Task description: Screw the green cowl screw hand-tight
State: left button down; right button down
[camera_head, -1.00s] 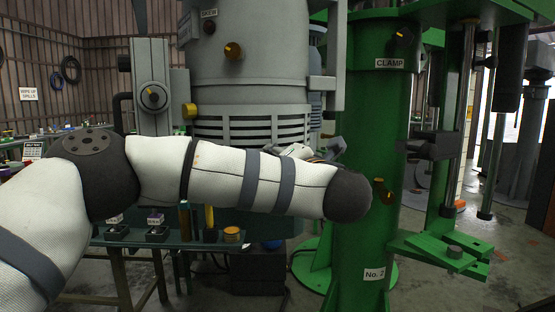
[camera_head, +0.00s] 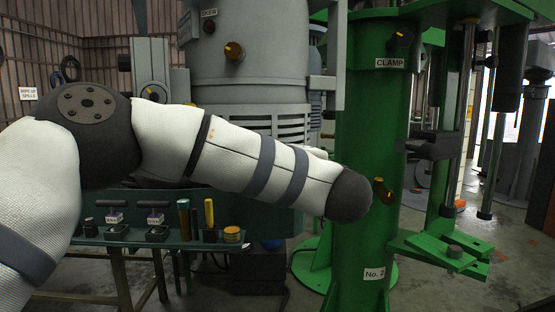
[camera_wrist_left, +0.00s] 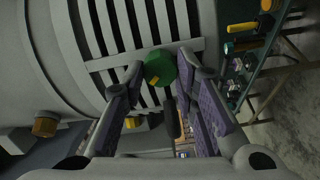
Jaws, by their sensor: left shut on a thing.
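The green cowl screw (camera_wrist_left: 160,67) shows in the left wrist view as a round green knob with a small yellow mark. It sits against the slotted grey cowl (camera_wrist_left: 112,38). My left gripper (camera_wrist_left: 161,76) is shut on it, with one fingertip on each side of the knob. How far the screw sits in its hole cannot be told. In the head view my left arm crosses in front of the slotted cowl (camera_head: 262,122) and hides the screw and the left gripper. My right gripper is not in view.
A green column (camera_head: 372,130) labelled CLAMP stands just right of my left arm. A bench (camera_head: 262,247) below the arm holds several tools and a small orange-lidded container (camera_head: 232,235). An amber knob (camera_head: 233,51) sits on the grey housing.

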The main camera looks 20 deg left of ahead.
pick_arm(q)
jog(key=shift+r+m, duration=0.3)
jog(key=shift+m, duration=0.2)
jog(key=c, duration=1.3)
grip_release()
jog(key=shift+f, duration=0.1)
jog(key=shift+s+d+f, duration=0.1)
jog(key=v, duration=1.2)
